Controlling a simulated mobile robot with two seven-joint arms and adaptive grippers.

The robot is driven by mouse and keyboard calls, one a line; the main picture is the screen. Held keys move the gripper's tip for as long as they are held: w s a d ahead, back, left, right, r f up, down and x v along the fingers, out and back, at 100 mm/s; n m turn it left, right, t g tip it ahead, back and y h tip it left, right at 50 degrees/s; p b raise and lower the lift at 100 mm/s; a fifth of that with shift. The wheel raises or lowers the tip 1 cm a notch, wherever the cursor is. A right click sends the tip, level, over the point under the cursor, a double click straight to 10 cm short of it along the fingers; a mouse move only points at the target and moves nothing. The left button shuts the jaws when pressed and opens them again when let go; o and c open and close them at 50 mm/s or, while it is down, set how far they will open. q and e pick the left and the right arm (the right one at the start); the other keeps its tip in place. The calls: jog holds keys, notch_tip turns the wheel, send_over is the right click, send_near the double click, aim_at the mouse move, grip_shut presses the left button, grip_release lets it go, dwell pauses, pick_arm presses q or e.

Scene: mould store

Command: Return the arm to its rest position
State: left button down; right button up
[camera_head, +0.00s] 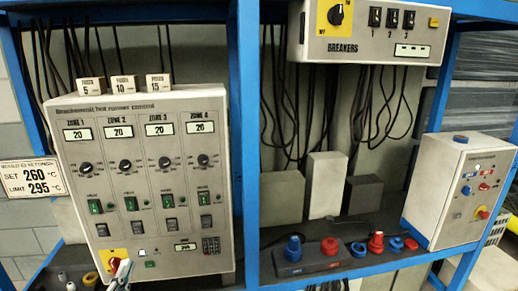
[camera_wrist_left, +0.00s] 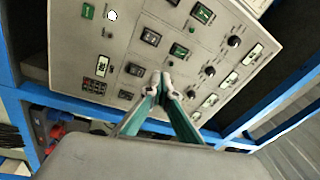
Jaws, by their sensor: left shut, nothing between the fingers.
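My left gripper (camera_head: 124,266) shows at the lower left of the head view, in front of the bottom edge of the hot runner control box (camera_head: 215,240). It is close to the yellow and red rotary switch (camera_head: 108,257); I cannot tell whether it touches the box. In the left wrist view its two green fingers (camera_wrist_left: 161,80) meet at the tips with nothing between them. The control box face (camera_wrist_left: 75,45) fills much of that view, with its rocker switches, knobs and displays. The rest of my left arm is out of the head view. My right gripper is not in view.
A blue rack post (camera_head: 243,130) stands right of the control box. A breaker box (camera_head: 385,30) hangs above. A grey box with buttons (camera_head: 440,215) stands at the right. Blue and red connectors (camera_head: 293,249) sit on the lower shelf. A settings sign (camera_head: 32,180) is at the left.

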pick_arm(q)
jog(key=s+d+f+n+g+h, duration=0.2)
jog(key=s+d+f+n+g, duration=0.1)
jog(key=f, duration=0.7)
jog(key=s+d+f+n+g+h, duration=0.1)
jog(key=s+d+f+n+g, duration=0.2)
jog(key=s+d+f, duration=0.3)
jog(key=s+d+f+n+g+h, duration=0.2)
jog(key=s+d+f, duration=0.2)
jog(key=f, duration=1.1)
jog(key=s, duration=0.3)
jog(key=shift+s+d+n+g+h, duration=0.2)
jog(key=shift+d+n+g+h, duration=0.1)
jog(key=shift+d+n+g, duration=0.1)
